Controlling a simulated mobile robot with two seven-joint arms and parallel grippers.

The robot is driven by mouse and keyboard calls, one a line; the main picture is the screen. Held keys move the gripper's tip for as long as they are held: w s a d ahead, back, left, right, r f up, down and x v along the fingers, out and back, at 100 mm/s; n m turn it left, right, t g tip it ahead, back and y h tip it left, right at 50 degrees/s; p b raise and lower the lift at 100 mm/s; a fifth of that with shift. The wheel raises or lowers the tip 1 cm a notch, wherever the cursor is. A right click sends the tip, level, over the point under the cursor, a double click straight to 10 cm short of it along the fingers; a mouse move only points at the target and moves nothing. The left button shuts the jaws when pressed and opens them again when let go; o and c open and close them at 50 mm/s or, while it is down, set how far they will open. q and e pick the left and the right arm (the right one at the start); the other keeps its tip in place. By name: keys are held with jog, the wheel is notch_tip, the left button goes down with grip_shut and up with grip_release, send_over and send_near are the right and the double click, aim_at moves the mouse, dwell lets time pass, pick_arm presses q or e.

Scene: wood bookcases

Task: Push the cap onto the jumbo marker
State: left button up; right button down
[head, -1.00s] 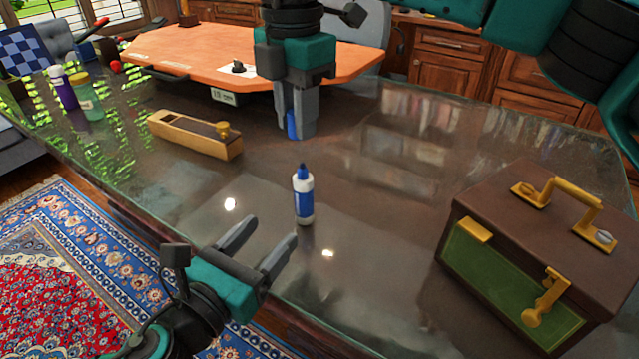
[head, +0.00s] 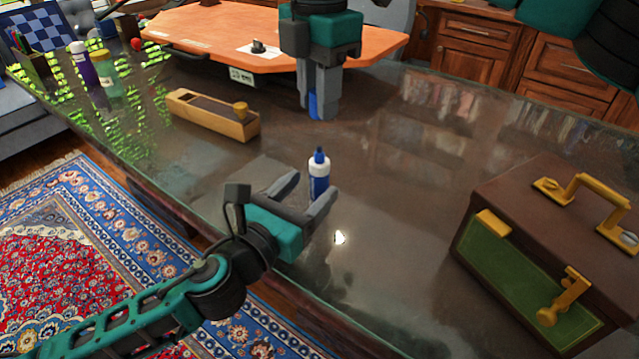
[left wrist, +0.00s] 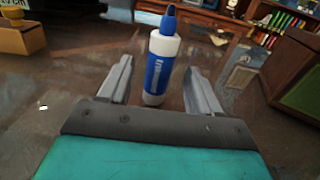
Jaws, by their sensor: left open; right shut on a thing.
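The jumbo marker (head: 318,177), white with a blue label and blue tip, stands upright on the glossy desk. In the left wrist view the marker (left wrist: 158,68) stands between and just beyond my finger ends. My left gripper (head: 309,192) is open around the near side of the marker, with a gap to each finger. My right gripper (head: 317,112) points down above the desk behind the marker. It is shut on the blue cap (head: 313,104), mostly hidden between its fingers.
A wooden hand plane (head: 212,115) lies at left on the desk (head: 400,215). A brown and green case (head: 520,230) stands at right. Bottles (head: 106,66) stand at far left. An orange board (head: 215,32) is at the back. The desk is clear between marker and case.

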aim_at(325, 174)
pick_arm(q)
jog(key=x, duration=0.5)
jog(key=shift+w+d, duration=0.2)
jog(key=shift+w, duration=0.05)
grip_shut()
dwell(0.4)
